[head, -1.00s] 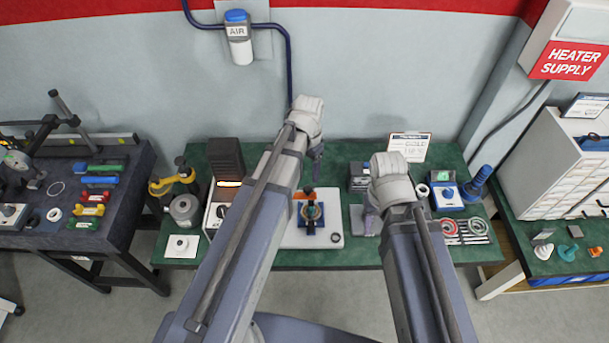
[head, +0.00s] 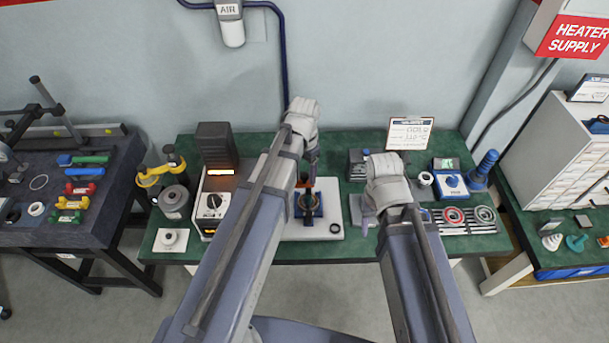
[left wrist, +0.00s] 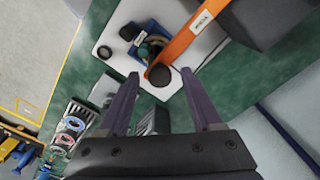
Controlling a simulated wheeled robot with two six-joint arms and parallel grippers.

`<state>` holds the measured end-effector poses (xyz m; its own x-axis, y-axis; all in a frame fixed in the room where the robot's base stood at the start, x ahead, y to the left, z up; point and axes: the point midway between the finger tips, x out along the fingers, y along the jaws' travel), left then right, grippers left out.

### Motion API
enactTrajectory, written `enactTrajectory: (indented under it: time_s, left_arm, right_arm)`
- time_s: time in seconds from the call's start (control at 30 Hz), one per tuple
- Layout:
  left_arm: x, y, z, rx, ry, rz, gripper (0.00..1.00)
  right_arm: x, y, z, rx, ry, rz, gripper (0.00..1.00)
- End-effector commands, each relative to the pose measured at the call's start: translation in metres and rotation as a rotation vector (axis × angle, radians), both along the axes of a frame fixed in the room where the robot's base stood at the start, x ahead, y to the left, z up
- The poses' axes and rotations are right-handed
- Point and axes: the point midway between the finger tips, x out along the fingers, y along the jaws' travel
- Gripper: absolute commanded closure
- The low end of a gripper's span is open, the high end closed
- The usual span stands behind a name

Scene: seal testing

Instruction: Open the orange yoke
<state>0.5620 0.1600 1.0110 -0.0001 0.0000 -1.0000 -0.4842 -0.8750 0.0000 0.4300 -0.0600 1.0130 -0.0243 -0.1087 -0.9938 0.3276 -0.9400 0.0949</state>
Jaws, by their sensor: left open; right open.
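The orange yoke (left wrist: 185,43) is a flat orange bar with a white label, slanting across the top of the left wrist view. Its rounded lower end lies beside a blue fixture (left wrist: 148,42) on a pale base plate (left wrist: 118,25). My left gripper (left wrist: 160,73) is open, with the yoke's end showing between and beyond its fingertips; I cannot tell whether they touch. In the head view the blue fixture (head: 308,207) sits just below my left gripper (head: 312,182), and my arm hides most of the yoke. My right gripper (head: 368,222) is open, over the bench right of the base plate.
A heater box (head: 212,205) with a glowing slot stands left of the base plate. A grey pot (head: 174,202) is further left. A rack of seal rings (head: 465,217), a blue-topped device (head: 451,185) and a sign card (head: 409,133) stand to the right.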

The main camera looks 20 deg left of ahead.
Motion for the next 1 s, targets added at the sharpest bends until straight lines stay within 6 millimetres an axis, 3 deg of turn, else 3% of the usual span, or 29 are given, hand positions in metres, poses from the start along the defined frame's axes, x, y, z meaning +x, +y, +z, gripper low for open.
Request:
enactTrajectory:
  time_s: [0.2, 0.77, 1.0]
  left_arm:
    - [0.0000, 0.0000, 0.0008, 0.000, 0.000, 0.000, 0.36]
    - [0.0000, 0.0000, 0.0007, 0.000, 0.000, 0.000, 0.99]
    - [-0.0001, 0.0000, 0.0007, 0.000, 0.000, 0.000, 1.00]
  right_arm:
    - [0.0000, 0.0000, 0.0008, 0.000, 0.000, 0.000, 0.50]
    - [0.0000, 0.0000, 0.0007, 0.000, 0.000, 0.000, 0.50]
    - [0.0000, 0.0000, 0.0007, 0.000, 0.000, 0.000, 0.50]
